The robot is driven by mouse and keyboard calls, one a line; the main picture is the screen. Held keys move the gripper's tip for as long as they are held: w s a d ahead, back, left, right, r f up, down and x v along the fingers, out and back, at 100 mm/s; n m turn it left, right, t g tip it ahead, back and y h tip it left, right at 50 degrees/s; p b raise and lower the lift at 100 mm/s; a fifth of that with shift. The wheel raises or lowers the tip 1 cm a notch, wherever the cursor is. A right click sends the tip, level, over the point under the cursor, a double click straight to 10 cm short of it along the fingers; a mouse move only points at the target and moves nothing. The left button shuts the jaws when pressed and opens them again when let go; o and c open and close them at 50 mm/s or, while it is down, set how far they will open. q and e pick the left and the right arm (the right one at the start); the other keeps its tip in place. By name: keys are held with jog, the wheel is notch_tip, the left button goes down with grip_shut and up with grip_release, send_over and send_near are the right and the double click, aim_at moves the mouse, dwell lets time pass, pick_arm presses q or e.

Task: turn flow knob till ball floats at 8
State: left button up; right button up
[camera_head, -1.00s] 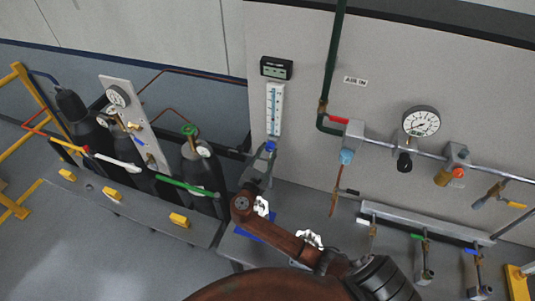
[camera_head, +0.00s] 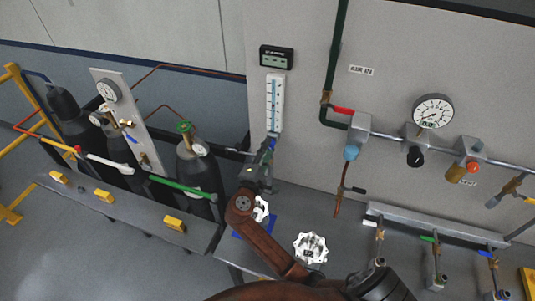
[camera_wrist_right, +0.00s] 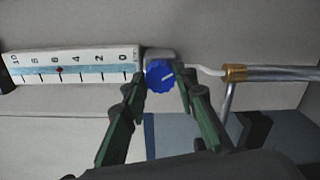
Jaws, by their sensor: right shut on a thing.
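The flow meter (camera_head: 275,100) is a white upright scale on the wall panel; its scale (camera_wrist_right: 70,65) lies sideways in the right wrist view, marked 0 to 10. A small red ball (camera_wrist_right: 59,70) sits at about the 6 mark. The blue flow knob (camera_wrist_right: 160,77) with a white line is at the 0 end of the scale. My right gripper (camera_wrist_right: 164,82) has its green fingers on both sides of the knob and is shut on it. In the head view the right gripper (camera_head: 266,153) is just below the meter and mostly hides the knob. My left gripper is not in view.
A digital display (camera_head: 276,57) sits above the meter. A green pipe (camera_head: 336,70), a pressure gauge (camera_head: 433,111) and valves are to the right. A white handwheel (camera_head: 311,248) stands near my right forearm. Gas cylinders (camera_head: 198,165) stand at left.

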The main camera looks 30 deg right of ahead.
jog(key=shift+w+a+r+m+b, duration=0.1)
jog(key=shift+m+b, duration=2.35)
jog(key=shift+m, duration=0.4)
jog(key=shift+w+r+m+b, duration=0.1)
jog(key=shift+m+b, duration=2.35)
jog(key=shift+m, duration=0.4)
jog(key=shift+r, duration=0.1)
jog(key=o, duration=1.2)
jog(key=shift+f, duration=0.2)
jog(key=shift+c, duration=0.2)
jog(key=shift+r, duration=0.1)
notch_tip(320, 180, up, 10)
